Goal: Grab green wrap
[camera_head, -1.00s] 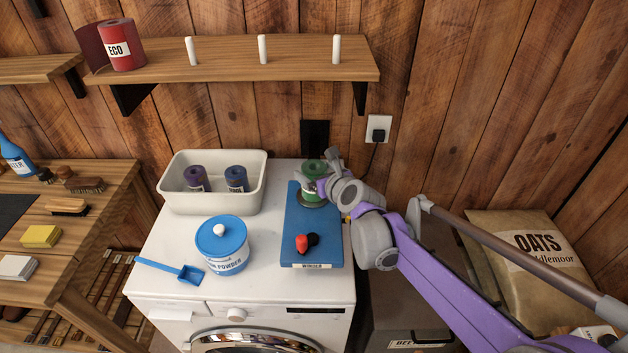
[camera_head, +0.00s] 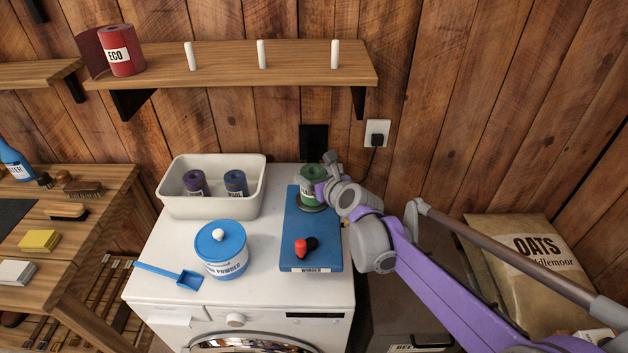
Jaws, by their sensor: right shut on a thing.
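The green wrap (camera_head: 309,183) is a rolled bandage standing upright on the round disc of the blue winder board (camera_head: 309,243), at the back right of the white washing machine. My right gripper (camera_head: 318,187) comes in from the right and is shut on the green wrap, covering part of its right side. The wrap still appears to be at the disc; I cannot tell whether it is lifted. My left gripper is not in view.
A white tub (camera_head: 213,209) with a purple roll (camera_head: 195,183) and a blue roll (camera_head: 235,183) stands left. A blue-lidded powder tub (camera_head: 221,250) and a blue scoop (camera_head: 188,279) are in front. The shelf (camera_head: 225,68) above has white pegs and a red roll (camera_head: 122,62).

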